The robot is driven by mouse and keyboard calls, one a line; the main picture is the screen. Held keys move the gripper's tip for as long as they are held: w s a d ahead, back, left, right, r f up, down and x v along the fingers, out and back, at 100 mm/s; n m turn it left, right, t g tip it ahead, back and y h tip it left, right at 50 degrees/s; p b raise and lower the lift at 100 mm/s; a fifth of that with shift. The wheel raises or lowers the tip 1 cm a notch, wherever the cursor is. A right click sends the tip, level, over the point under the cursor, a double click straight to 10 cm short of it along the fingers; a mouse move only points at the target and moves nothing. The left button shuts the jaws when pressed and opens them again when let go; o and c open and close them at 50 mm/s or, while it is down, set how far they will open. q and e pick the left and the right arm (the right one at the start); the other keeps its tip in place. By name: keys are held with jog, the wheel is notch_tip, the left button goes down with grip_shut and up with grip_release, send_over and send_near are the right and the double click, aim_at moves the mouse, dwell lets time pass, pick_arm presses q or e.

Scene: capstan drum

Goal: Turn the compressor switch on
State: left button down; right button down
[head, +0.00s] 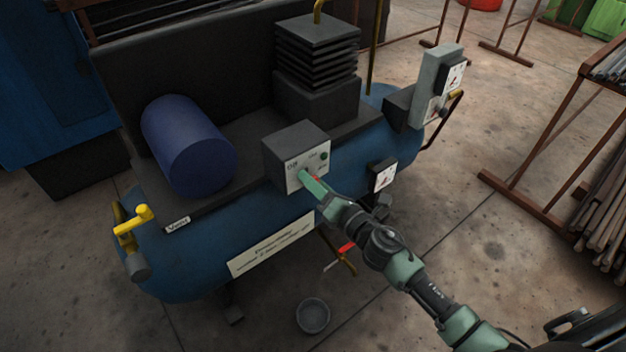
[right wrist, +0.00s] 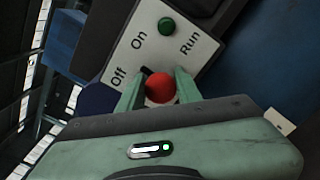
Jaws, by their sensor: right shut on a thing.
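The compressor's grey switch box (head: 294,140) sits on the blue tank (head: 215,245). Its white front plate (right wrist: 195,60) reads Off, On and Run in the right wrist view. The switch's red knob (right wrist: 161,89) stands out from the plate, with a dark part behind it. My right gripper (head: 311,184) is at the front of the box. Its two green fingers (right wrist: 160,92) are shut on the red knob, one on each side. The fingers partly hide the plate, and I cannot tell which label the switch points to. My left gripper is not in view.
A green round lamp or button (right wrist: 166,26) is beside Run. A blue motor cylinder (head: 188,145) and a black finned block (head: 316,60) are on top. A yellow valve handle (head: 133,222) is at left. A small bucket (head: 313,317) stands on the floor.

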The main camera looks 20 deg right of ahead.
jog(key=shift+m, duration=1)
jog(key=m+p, duration=0.2)
jog(key=m, duration=0.3)
jog(key=shift+d, duration=0.1)
pick_arm(q)
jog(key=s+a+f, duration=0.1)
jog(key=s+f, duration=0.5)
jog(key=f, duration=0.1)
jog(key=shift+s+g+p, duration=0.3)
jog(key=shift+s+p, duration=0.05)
jog(key=shift+p, duration=0.05)
pick_arm(e)
jog(key=shift+f+m, duration=0.15)
jog(key=shift+m, duration=0.65)
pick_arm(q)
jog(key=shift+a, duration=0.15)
pick_arm(e)
jog(key=c, duration=1)
grip_release()
jog(key=shift+s, duration=0.1)
